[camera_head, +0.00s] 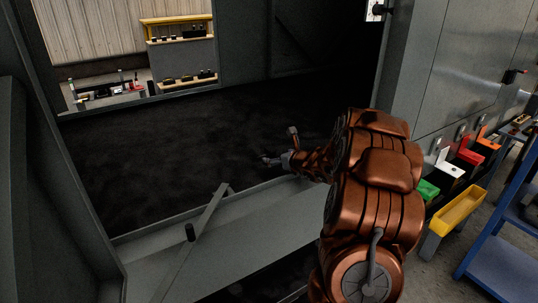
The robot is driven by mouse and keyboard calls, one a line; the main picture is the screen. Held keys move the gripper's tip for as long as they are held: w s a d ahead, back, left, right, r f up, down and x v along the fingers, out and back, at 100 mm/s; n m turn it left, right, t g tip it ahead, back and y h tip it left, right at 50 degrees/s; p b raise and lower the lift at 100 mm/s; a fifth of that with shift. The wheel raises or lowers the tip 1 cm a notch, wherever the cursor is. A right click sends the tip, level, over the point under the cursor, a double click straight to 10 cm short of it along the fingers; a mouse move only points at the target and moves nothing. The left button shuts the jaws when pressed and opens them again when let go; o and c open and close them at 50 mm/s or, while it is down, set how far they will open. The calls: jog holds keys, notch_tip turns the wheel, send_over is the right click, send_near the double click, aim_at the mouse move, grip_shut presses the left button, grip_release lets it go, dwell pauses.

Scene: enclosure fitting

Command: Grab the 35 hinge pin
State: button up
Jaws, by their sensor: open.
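My gripper (279,148) is at the end of my copper-coloured arm, near the middle of the view. Its fingers are spread and I see nothing between them. It is over the dark floor area inside the large grey frame. No part can be clearly made out as the 35 hinge pin.
A grey ledge (265,220) crosses below my gripper. Far left, a shelf (180,62) and bench (105,92) hold small parts.

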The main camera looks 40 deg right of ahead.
aim_at(267, 155)
jog(key=shift+a+b+x, duration=0.15)
jog(key=shift+x, duration=0.7)
jog(key=shift+a+b+x, duration=0.15)
jog(key=shift+x, duration=1.8)
jog(key=shift+r, duration=0.1)
grip_shut()
